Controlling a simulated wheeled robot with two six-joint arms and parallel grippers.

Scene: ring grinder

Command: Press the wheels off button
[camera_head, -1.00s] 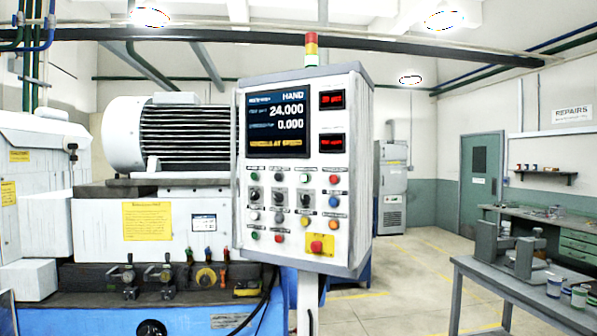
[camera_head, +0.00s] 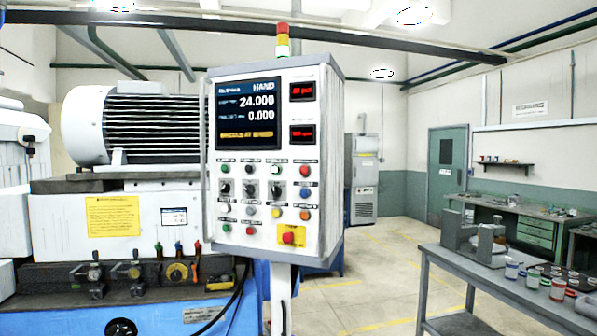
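The control panel (camera_head: 268,222) stands upright on a post in the middle of the head view. Its screen (camera_head: 248,113) reads HAND, 24.000 and 0.000, with a yellow line that seems to read WHEELS AT SPEED. Below are rows of small buttons and black selector knobs, including green, red, blue, orange and white ones. A red button on a yellow plate (camera_head: 291,235) sits at the lower right. The button labels are too small to read, so I cannot tell which one is wheels off. Neither of my grippers shows.
A blue and white grinding machine (camera_head: 110,215) with a ribbed motor (camera_head: 150,127) stands left of the panel. A grey table (camera_head: 480,268) with a metal fixture and several small jars is at the right. A workbench (camera_head: 520,226) and green door (camera_head: 447,170) are behind. Open floor lies between.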

